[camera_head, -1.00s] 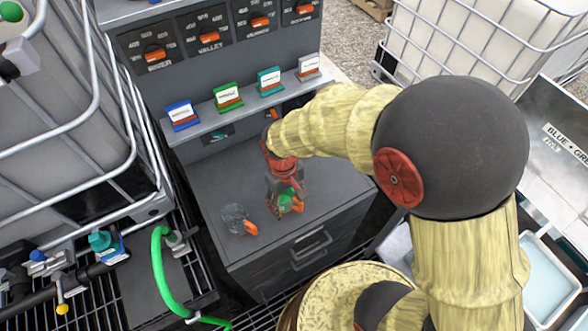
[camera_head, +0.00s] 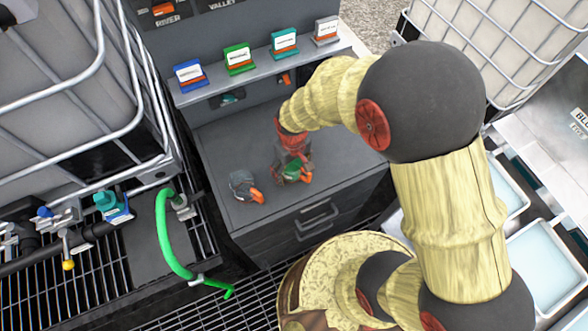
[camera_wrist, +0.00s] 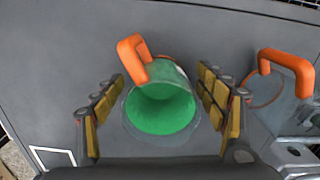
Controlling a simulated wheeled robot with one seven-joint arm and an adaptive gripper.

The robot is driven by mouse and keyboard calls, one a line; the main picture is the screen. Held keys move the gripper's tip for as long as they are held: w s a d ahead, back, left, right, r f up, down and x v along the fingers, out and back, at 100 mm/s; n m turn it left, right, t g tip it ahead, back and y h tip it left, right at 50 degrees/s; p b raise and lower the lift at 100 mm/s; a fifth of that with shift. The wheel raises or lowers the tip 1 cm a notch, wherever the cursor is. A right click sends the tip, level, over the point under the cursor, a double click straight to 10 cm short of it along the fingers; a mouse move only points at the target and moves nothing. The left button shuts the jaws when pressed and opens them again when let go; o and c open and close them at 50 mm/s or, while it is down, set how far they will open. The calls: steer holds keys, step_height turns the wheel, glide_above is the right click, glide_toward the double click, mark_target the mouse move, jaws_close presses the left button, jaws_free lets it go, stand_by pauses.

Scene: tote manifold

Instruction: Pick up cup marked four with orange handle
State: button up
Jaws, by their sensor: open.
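A cup with a green inside and an orange handle (camera_wrist: 160,108) is between my gripper's (camera_wrist: 162,92) two open fingers in the wrist view. The fingers stand on either side of it, with small gaps showing. In the head view my gripper (camera_head: 290,158) is over this cup (camera_head: 293,173) and partly hides it on the grey counter. A second, grey or clear-looking cup with an orange handle (camera_head: 241,184) stands to the left; a cup with an orange handle also shows at the right of the wrist view (camera_wrist: 268,88). No number is readable on either cup.
The grey counter top (camera_head: 225,150) is clear behind and left of the cups. A shelf (camera_head: 255,80) above its back carries blue, green, teal and grey card holders. Drawers (camera_head: 315,220) are below its front. A caged tank (camera_head: 70,100) stands at the left.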

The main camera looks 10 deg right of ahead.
steer(key=c, duration=0.3)
steer(key=c, duration=1)
steer(key=shift+r, duration=0.1)
